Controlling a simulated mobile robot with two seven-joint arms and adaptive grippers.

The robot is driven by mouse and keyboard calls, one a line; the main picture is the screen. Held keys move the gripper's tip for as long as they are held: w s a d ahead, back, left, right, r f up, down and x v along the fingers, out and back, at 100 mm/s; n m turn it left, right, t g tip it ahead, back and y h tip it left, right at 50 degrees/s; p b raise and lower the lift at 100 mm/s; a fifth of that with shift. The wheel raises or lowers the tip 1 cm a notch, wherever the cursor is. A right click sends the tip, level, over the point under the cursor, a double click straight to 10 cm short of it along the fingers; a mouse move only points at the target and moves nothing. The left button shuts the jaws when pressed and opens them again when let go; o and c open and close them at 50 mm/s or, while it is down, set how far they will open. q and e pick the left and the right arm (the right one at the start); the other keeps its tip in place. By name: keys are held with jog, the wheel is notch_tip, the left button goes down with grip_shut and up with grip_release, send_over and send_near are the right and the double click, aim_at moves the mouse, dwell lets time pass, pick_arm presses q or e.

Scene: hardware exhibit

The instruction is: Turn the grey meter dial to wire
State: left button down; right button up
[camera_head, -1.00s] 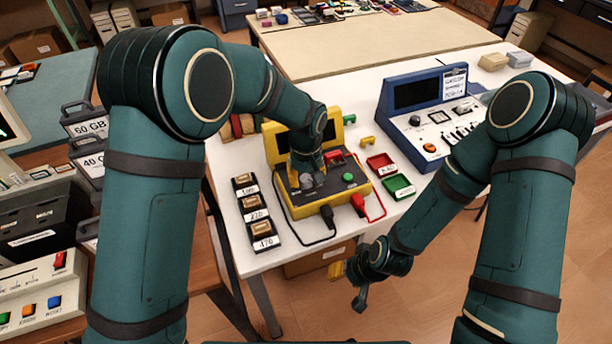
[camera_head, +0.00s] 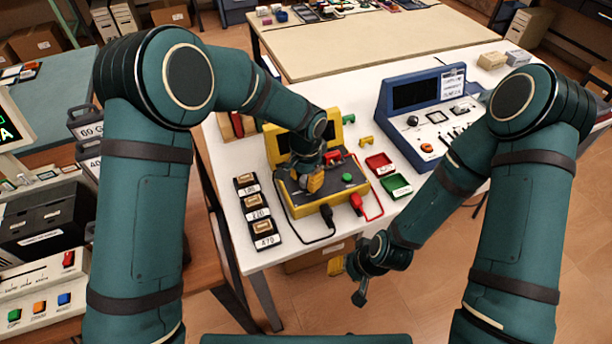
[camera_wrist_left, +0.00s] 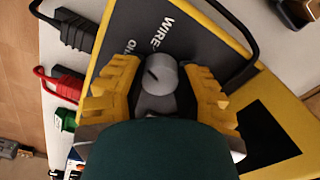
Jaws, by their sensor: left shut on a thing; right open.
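The yellow meter (camera_head: 283,206) with a dark grey panel stands on the white table. Its round grey dial (camera_wrist_left: 163,74) sits between the yellow fingers of my left gripper (camera_wrist_left: 158,88), which is shut on it. In the left wrist view, "WIRE" is printed above the dial and a partly covered label starting "OH" is at upper left. A dark mark on the dial points to the upper left, roughly toward the "OH" label. In the head view my left gripper (camera_head: 312,182) hides the dial. My right gripper (camera_head: 350,280) is open and empty, off the table's front edge.
Black and red plugs (camera_head: 356,202) with cables are at the meter's front. Red and green trays (camera_head: 398,187) and a blue console (camera_head: 425,125) stand to the right. Several labelled blocks (camera_head: 257,213) line the left.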

aim_at(306, 179)
pick_arm(q)
jog(key=shift+s+m+p, duration=0.1)
jog(key=shift+m+p, duration=0.35)
jog(key=shift+m, duration=1.75)
jog(key=shift+f, duration=0.1)
jog(key=c, duration=0.6)
grip_release()
jog(key=shift+o, duration=0.2)
notch_tip(306, 179, up, 12)
